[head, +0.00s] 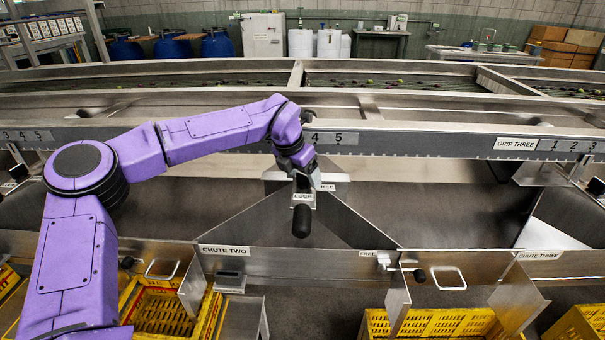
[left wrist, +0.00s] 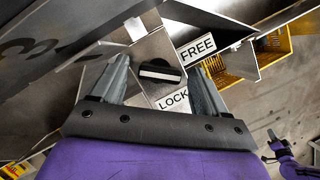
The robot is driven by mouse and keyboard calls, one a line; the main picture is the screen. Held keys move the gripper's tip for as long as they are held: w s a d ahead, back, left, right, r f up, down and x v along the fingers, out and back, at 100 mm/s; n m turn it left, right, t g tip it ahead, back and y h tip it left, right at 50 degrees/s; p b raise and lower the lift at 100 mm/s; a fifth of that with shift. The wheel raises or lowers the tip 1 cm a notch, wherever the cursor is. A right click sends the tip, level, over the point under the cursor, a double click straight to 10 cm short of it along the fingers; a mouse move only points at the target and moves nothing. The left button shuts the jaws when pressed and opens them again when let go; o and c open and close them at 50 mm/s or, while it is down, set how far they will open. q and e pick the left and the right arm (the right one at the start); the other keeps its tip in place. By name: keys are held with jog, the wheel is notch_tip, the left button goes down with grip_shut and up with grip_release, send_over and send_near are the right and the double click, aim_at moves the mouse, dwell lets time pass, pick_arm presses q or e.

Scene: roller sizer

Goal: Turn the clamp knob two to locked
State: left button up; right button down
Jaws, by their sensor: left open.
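A black handle (head: 301,222) hangs just below the LOCK label. A long metal rail (head: 420,140) runs behind. Chute two's panel (head: 270,262) and yellow crates (head: 440,324) are in front. A purple part of my right arm (left wrist: 288,150) shows small at lower right.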

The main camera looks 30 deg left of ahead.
pick_arm(q)
jog(key=c, duration=1.1)
jog(key=shift+o, duration=0.2)
jog(key=shift+r+p, duration=0.15)
jog(key=shift+p, duration=0.35)
jog(key=m+h+p, duration=0.1)
jog(key=m+p, duration=0.2)
jog(key=m+g+h+p, duration=0.1)
jog(key=m+p, duration=0.1)
jog(key=p, duration=0.2)
jog(key=shift+w+a+r+m, duration=0.1)
jog(key=shift+a+m, duration=0.1)
jog(key=shift+m, duration=0.2)
jog(key=shift+m+g+h+p, duration=0.3)
jog(key=shift+m+p, duration=0.6)
jog(key=shift+m, duration=0.2)
jog(key=shift+w+f+m+g+p, duration=0.15)
jog(key=shift+m+g+p, duration=0.25)
jog(key=shift+m, duration=0.7)
jog(key=shift+h, duration=0.3)
jog(key=o, duration=1.1)
jog(key=shift+c, duration=0.2)
